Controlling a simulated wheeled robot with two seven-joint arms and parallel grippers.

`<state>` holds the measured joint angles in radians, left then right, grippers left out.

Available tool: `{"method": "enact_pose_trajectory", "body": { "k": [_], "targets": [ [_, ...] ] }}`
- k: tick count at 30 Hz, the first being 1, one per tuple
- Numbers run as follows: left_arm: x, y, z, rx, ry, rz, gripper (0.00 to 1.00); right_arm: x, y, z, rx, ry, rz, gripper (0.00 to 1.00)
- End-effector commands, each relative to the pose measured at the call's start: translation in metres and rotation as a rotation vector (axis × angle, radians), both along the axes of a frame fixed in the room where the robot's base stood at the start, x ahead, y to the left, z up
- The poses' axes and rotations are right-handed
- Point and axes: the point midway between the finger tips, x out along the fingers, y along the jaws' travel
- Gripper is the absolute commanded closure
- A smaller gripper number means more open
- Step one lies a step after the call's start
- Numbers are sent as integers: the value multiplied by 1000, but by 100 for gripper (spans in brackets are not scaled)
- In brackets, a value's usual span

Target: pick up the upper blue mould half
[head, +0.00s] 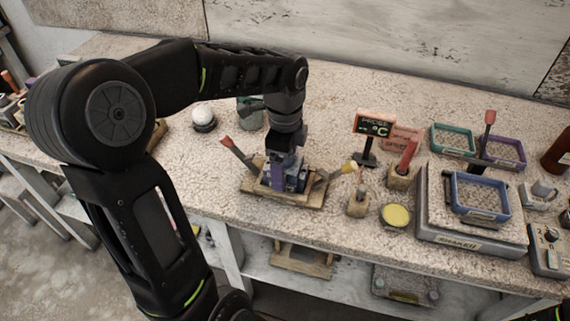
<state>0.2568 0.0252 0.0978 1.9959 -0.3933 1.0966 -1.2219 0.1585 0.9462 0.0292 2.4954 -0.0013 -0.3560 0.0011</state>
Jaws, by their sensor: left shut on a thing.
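The blue mould half (295,179) sits over a wooden clamp base (284,202) in the middle of the table, between a red-tipped lever and a yellow-tipped lever. My left gripper (281,166) points straight down and is shut on the blue mould half. The arm and gripper hide part of it, and I cannot tell whether it is lifted clear of what lies under it. My right gripper is not in view.
A white sphere (204,116) on a dark stand is behind the clamp. A shaker (470,222) with a blue frame (481,197) stands at the right. Small stands, a yellow-topped tin (396,215) and a sign (374,126) are right of the clamp. The table's front left is bare.

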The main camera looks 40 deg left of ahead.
Motion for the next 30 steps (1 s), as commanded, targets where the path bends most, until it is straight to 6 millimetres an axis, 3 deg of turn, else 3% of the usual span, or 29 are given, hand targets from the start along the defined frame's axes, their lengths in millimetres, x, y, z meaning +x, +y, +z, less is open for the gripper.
{"method": "enact_pose_trajectory", "body": {
  "k": [5, 18, 30],
  "targets": [
    [1, 0, 18, 1, -5, -1, 65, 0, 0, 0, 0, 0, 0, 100],
    [1, 0, 94, 0, -3, 0, 65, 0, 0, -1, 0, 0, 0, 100],
    [0, 0, 99, 1, -2, -1, 65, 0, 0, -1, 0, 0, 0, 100]
  ]
}}
